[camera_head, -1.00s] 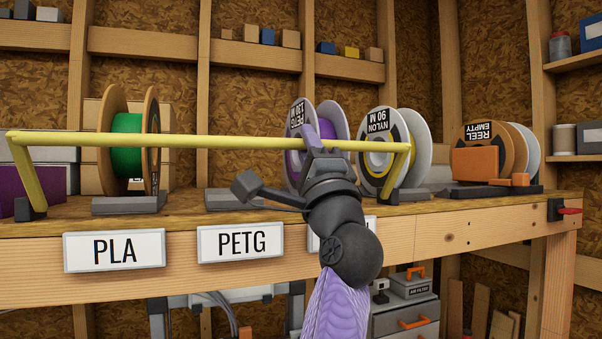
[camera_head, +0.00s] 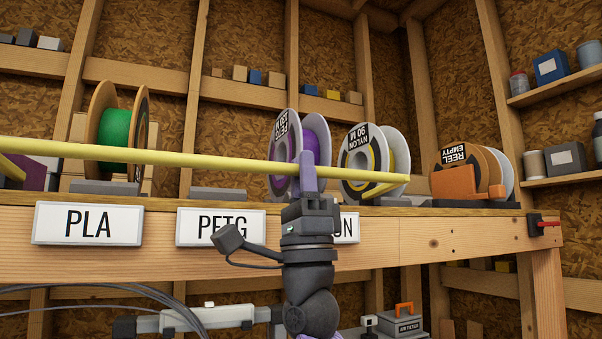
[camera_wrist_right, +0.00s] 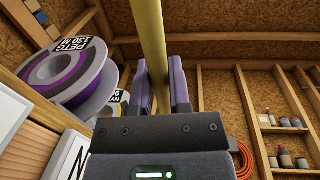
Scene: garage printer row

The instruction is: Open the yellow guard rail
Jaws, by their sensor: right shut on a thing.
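The yellow guard rail (camera_head: 210,161) is a long bar that crosses in front of the spools, lowered toward me at the shelf's front. Its right arm shows near the NYLON spool, and its left end runs toward the left picture edge. My right gripper (camera_head: 308,172) is shut on the rail, in front of the PETG spool. In the right wrist view, the rail (camera_wrist_right: 153,45) passes between the two purple fingers (camera_wrist_right: 162,88). My left gripper is not in view.
The green PLA spool (camera_head: 115,142), purple PETG spool (camera_head: 318,142), NYLON spool (camera_head: 400,152) and REEL EMPTY spool (camera_head: 478,170) stand on the wooden bench (camera_head: 420,236). White labels (camera_head: 88,223) are on its front.

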